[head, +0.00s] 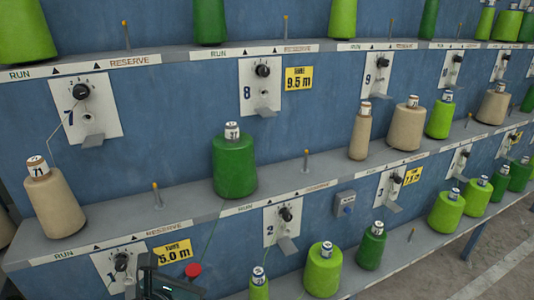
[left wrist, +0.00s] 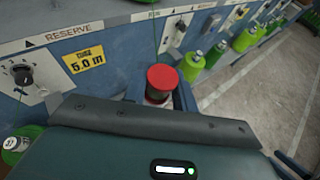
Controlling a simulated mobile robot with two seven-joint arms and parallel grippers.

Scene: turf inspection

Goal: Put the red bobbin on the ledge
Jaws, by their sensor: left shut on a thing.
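The red bobbin (head: 193,270) shows at the bottom of the head view as a round red top beside my left gripper (head: 172,284). In the left wrist view the bobbin (left wrist: 161,78) stands up beyond the dark gripper body, and its lower part is mostly hidden. My left gripper is shut on it, in front of the lowest blue panel. The grey middle ledge (head: 120,212) carries a tan cone, a dark green cone (head: 235,165) and more cones to the right. My right gripper is in neither view.
The upper ledge (head: 190,55) holds green cones. Thin pegs stand along the ledges. Knobs and yellow tags (head: 172,250) are on the panels. Lime cones (head: 323,270) stand low in front. The middle ledge has bare room between the tan and dark green cones. Floor lies at right.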

